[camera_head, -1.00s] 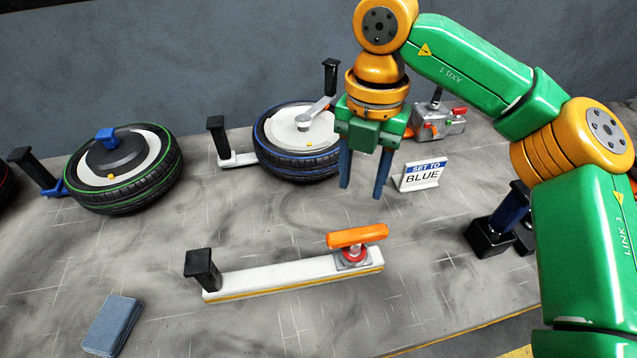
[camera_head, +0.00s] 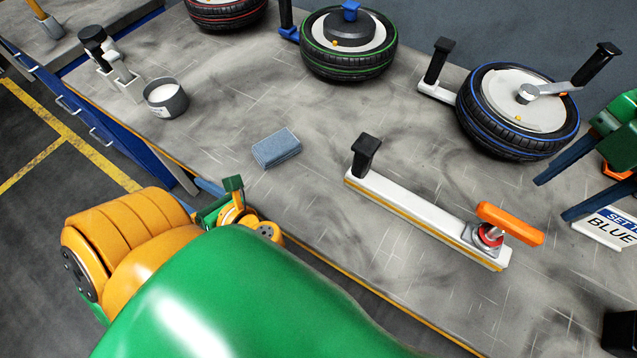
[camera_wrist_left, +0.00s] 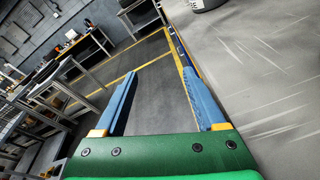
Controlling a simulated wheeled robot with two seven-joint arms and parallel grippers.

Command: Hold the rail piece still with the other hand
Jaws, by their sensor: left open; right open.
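The rail piece (camera_head: 415,215) is a long white bar with a yellow stripe along its front, lying on the grey bench. A black post (camera_head: 366,157) stands at its left end and an orange lever (camera_head: 510,223) on a red hub at its right end. My left gripper (camera_wrist_left: 158,73) is open and empty, above the floor by the bench's front edge, apart from the rail. In the head view my own arm mostly hides it. My right gripper (camera_head: 551,200) is open and empty at the right edge, beyond the lever and not touching the rail.
Tyres with red (camera_head: 226,12), green (camera_head: 348,45) and blue (camera_head: 518,110) rings line the back. A blue-grey block (camera_head: 276,148) and a grey cup (camera_head: 166,98) lie left of the rail. Bench between block and rail is clear.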

